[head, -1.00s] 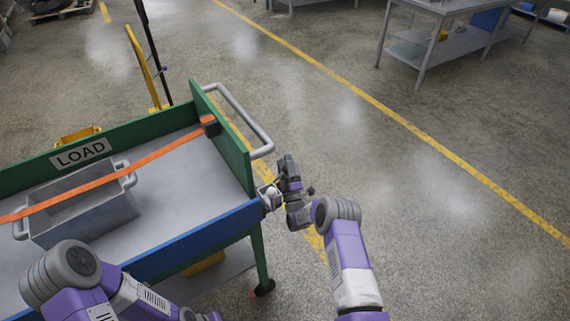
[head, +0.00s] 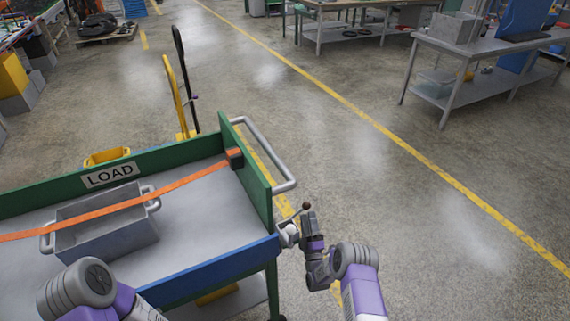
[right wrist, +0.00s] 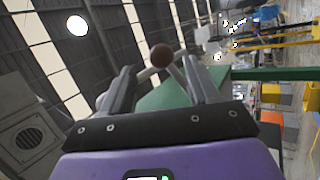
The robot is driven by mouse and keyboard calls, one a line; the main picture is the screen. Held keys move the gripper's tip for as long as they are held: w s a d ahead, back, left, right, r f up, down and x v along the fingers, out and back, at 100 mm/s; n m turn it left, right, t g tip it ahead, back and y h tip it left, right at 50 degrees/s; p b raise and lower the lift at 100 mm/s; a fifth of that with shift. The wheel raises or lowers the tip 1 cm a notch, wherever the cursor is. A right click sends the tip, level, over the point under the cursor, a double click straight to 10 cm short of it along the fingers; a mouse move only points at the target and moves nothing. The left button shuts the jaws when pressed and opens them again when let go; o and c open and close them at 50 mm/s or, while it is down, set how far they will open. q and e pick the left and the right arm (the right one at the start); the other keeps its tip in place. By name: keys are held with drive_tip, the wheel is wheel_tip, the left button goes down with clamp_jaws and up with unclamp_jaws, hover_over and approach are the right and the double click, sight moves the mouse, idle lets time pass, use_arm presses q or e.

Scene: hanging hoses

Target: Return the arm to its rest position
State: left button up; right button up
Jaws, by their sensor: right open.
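My right gripper (head: 309,220) is beside the near right corner of the cart, just outside its edge. Its two fingers are apart in the right wrist view (right wrist: 158,82). A lever with a dark reddish-brown ball knob (head: 306,206) shows right by the gripper. In the right wrist view the knob (right wrist: 161,55) appears between the fingers, beyond them; contact cannot be told. A white fitting (head: 288,235) sits at the cart corner. My left arm shows only at the lower left; its gripper is out of view.
The green and blue cart (head: 222,262) carries a grey bin (head: 125,236) under an orange strap (head: 190,180). A grey handle (head: 262,150) juts from its right end. A yellow hand truck (head: 175,90) stands behind. Open floor lies right, up to a metal table (head: 450,65).

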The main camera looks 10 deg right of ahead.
drive_tip(key=s+a+f+m+g+y+p, duration=0.25)
drive_tip(key=s+a+f+m+g, duration=0.45)
drive_tip(key=s+f+m+g, duration=0.5)
drive_tip(key=s+a+r+m+g+y, duration=0.1)
drive_tip(key=s+a+m+g, duration=0.1)
drive_tip(key=s+g, duration=0.4)
drive_tip(key=s+a+r+m+g+y+p, duration=0.1)
drive_tip(key=s+a+g, duration=0.4)
drive_tip(key=s, duration=1.2)
drive_tip(key=shift+s+r+m+g+y, duration=0.3)
drive_tip(key=shift+r+m+g+y, duration=0.25)
drive_tip(key=shift+m, duration=0.45)
